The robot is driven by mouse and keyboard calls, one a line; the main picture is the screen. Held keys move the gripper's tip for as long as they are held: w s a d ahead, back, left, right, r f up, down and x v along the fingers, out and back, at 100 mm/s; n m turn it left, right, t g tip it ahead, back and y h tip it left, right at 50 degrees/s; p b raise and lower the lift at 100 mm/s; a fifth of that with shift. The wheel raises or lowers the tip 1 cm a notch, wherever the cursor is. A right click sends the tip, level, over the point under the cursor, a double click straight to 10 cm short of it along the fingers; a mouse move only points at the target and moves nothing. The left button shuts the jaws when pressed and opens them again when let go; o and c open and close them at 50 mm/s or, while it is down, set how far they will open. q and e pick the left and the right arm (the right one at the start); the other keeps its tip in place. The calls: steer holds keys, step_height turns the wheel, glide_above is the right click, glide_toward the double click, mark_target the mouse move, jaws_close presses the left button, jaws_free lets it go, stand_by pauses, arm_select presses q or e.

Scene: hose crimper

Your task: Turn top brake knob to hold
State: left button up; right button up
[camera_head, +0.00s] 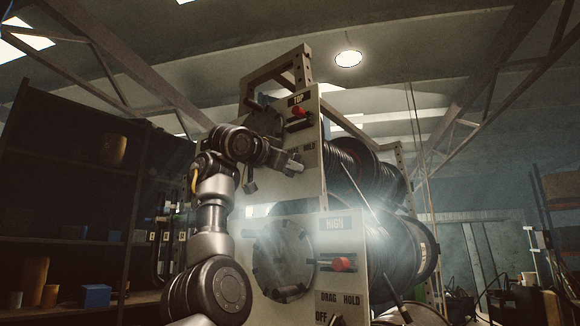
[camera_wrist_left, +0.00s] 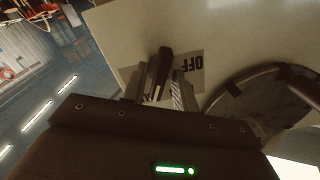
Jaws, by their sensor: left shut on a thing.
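The top brake panel (camera_head: 311,178) is a pale upright plate with a TOP label and DRAG and HOLD marks partly covered by my arm. My left gripper (camera_head: 272,172) is at the lower part of this panel, below those marks. In the left wrist view my left gripper (camera_wrist_left: 162,92) is shut on a dark, narrow brake knob (camera_wrist_left: 165,62). The knob stands beside an upside-down OFF label (camera_wrist_left: 193,65). In the head view my gripper hides the knob. I cannot tell exactly which mark the knob points to. My right gripper is not in view.
A red-ended lever (camera_head: 299,112) sticks out above on the top panel. Below is the HIGH panel (camera_head: 335,245) with another red-ended lever (camera_head: 342,264) and a round dark disc (camera_head: 283,257). Black hose reels (camera_head: 410,250) stand behind. A dark shelf (camera_head: 60,180) is at left.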

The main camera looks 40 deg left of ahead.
arm_select(q)
steer(key=shift+s+r+m, duration=0.1)
steer(key=shift+r+m, duration=0.1)
steer(key=shift+m, duration=0.2)
steer(key=o, duration=0.6)
steer(key=shift+f, duration=0.1)
steer(key=s+b, duration=0.6)
steer(key=s, duration=0.4)
steer(key=shift+s+d, duration=0.1)
steer(key=shift+s, duration=0.3)
